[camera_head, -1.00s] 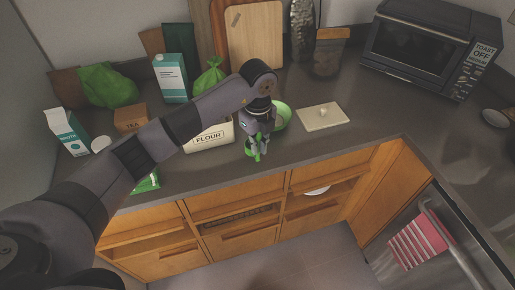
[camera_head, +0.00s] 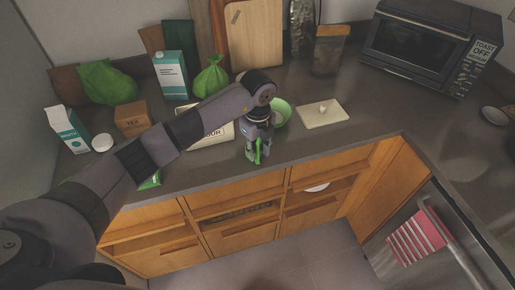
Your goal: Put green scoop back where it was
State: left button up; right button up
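The bright green scoop (camera_head: 258,150) shows as a narrow upright piece between the fingers of my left gripper (camera_head: 257,157). The gripper points down over the front part of the counter and appears shut on the scoop. The fingers hide much of the scoop, so its full shape cannot be seen. A light green bowl (camera_head: 282,112) stands just behind and to the right of the gripper, partly hidden by my arm. The white flour container (camera_head: 208,138) is to the gripper's left, partly covered by my arm. My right gripper is not in view.
A cutting board (camera_head: 322,114) with a small pale item lies right of the bowl. A tea box (camera_head: 132,119), cartons and green bags stand at the back left. A toaster oven (camera_head: 430,45) is at the back right. Counter (camera_head: 350,140) right of the gripper is clear.

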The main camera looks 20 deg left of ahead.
pick_arm(q)
jog(key=shift+r, duration=0.45)
notch_tip(320, 180, up, 11)
jog(key=b, duration=0.3)
jog(key=shift+f, duration=0.2)
jog(key=shift+r+b, duration=0.3)
jog(key=shift+r, duration=0.15)
